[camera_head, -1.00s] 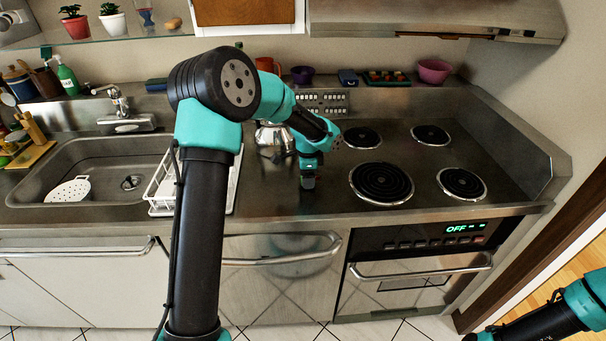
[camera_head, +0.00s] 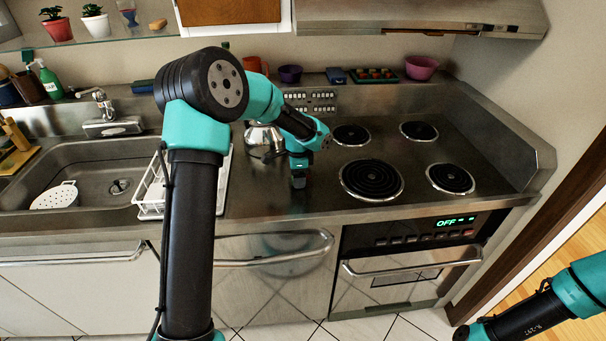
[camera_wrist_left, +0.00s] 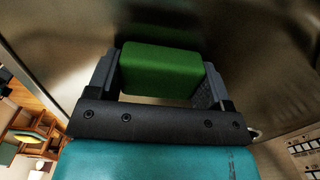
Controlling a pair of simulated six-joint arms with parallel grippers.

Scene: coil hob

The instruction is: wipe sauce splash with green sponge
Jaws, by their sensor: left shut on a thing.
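My left gripper (camera_head: 298,180) points down low over the steel counter (camera_head: 262,200), between the dish rack and the front left coil. In the left wrist view its jaws are shut on a green sponge (camera_wrist_left: 160,70), one grey finger on each side. The counter's brushed steel fills the background there. I cannot tell whether the sponge touches the counter. The sponge does not show clearly in the head view. I cannot make out a sauce splash in either view; my left arm covers part of the counter. My right arm shows at the lower right, its gripper out of sight.
A kettle (camera_head: 263,140) stands just behind and left of the gripper. A white dish rack (camera_head: 151,193) and the sink (camera_head: 95,180) are on the left. The coil hob, with its front left coil (camera_head: 371,180), is on the right.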

